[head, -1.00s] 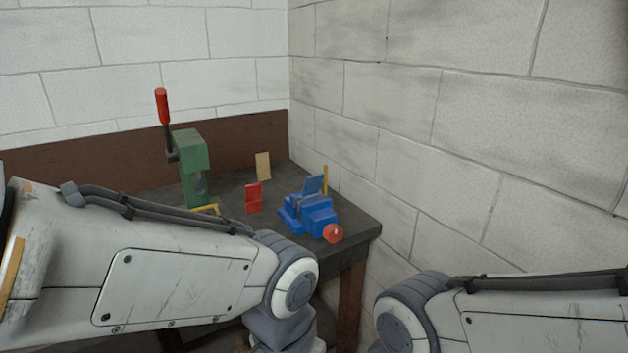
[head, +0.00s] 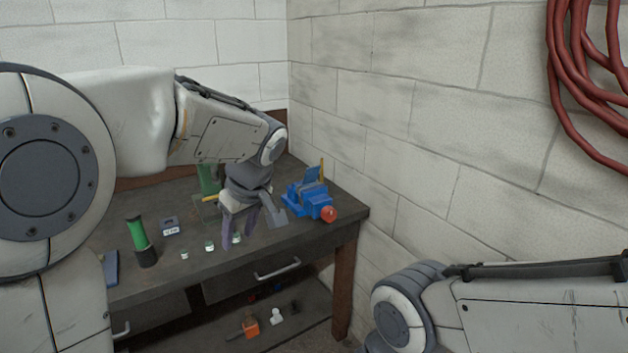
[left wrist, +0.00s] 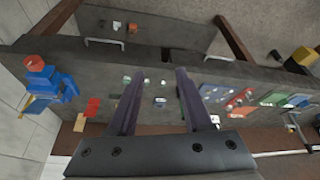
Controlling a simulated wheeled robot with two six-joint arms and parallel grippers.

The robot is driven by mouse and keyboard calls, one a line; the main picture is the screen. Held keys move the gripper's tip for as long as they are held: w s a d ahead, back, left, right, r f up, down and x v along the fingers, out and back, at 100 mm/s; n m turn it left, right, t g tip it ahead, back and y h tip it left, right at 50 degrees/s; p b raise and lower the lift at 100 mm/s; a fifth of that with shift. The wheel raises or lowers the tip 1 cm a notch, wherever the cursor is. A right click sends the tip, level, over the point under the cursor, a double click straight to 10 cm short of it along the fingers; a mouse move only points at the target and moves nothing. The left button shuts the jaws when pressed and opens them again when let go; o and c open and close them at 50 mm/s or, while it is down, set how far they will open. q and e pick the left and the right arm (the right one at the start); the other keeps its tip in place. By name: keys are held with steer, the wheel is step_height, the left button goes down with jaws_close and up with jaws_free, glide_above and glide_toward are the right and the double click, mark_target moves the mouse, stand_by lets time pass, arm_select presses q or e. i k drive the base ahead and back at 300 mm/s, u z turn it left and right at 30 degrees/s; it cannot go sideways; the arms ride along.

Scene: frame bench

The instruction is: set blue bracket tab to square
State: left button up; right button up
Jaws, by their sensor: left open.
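The blue vise (head: 304,200) stands at the right end of the bench with its red ball handle (head: 328,213) toward the front. A flat blue tab (head: 312,175) stands up from its jaws, tilted. In the left wrist view the vise (left wrist: 42,100) is at the far left, and the tab's angle is not clear there. My left gripper (head: 238,240) is open and empty above the bench, left of the vise and apart from it. Its spread fingers (left wrist: 158,72) also show in the left wrist view. My right gripper is out of view.
A yellow upright piece (head: 322,167) stands behind the vise. A green cylinder (head: 139,234), a small grey box (head: 170,226) and small jars (head: 184,254) stand at left. A red piece (left wrist: 92,107) lies near the vise. The wall closes the right side.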

mark_target(311, 174)
steer(key=u, duration=0.5)
steer(key=i, duration=1.1)
steer(key=z, duration=0.6)
steer(key=i, duration=0.45)
steer(key=z, duration=0.4)
